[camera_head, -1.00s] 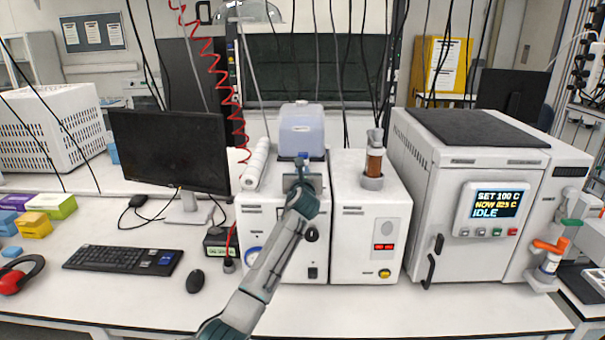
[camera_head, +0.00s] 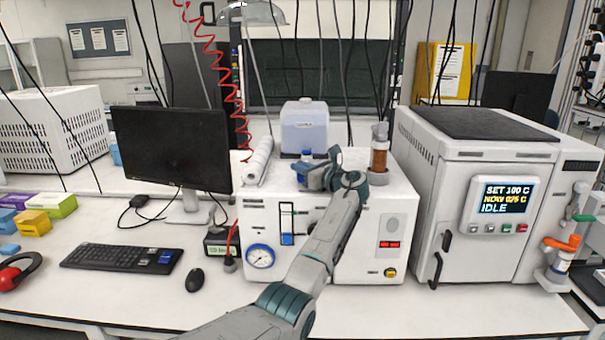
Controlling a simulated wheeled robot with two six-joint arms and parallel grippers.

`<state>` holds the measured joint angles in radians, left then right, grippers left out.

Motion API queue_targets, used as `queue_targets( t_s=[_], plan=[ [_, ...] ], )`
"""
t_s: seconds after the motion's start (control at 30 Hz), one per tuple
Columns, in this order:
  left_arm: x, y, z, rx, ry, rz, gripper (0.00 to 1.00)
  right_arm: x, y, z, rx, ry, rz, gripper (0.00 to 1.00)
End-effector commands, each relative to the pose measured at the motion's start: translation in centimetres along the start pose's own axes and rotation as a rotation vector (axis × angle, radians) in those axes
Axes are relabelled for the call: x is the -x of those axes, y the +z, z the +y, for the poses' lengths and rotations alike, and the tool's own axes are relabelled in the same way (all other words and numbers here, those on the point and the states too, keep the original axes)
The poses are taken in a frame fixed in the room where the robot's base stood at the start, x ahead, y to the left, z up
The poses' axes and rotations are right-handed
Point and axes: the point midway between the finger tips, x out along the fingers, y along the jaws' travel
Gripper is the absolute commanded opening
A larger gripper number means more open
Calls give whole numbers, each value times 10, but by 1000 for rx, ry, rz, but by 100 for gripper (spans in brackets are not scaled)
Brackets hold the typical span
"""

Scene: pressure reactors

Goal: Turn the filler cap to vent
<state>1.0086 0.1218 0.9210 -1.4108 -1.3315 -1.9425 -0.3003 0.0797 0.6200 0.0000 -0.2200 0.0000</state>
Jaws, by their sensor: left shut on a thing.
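The filler cap (camera_head: 307,155) is a small blue piece on top of the white instrument box (camera_head: 375,225), near its middle. My left gripper (camera_head: 308,174) is at the cap, reaching in from the right side of it, with its wrist to the right. It is shut on what looks like the cap. The fingers hide much of the cap's lower part, so its turned position is hard to read. My right gripper is not in view.
A clear jug (camera_head: 304,130) stands behind the cap and an amber glass column (camera_head: 379,158) to its right. A pressure gauge (camera_head: 260,256) and a level tube (camera_head: 287,222) are on the box front. An oven-like unit (camera_head: 450,215) stands at right, a monitor (camera_head: 172,150) at left.

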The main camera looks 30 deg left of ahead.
Motion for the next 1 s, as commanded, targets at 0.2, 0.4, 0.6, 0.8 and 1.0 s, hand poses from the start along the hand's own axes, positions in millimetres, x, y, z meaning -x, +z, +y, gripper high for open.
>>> queue_targets(
  t_s=[0.2,0.4,0.6,0.8,1.0],
  plan=[
    [1,-2,1,-1,120,1,0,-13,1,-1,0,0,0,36],
    [1,0,2,0,184,1,0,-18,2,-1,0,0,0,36],
    [1,0,3,0,210,2,0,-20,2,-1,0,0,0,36],
    [1,0,3,1,213,2,0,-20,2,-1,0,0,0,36],
    [1,0,3,1,213,2,15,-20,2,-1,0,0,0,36]
  ],
)
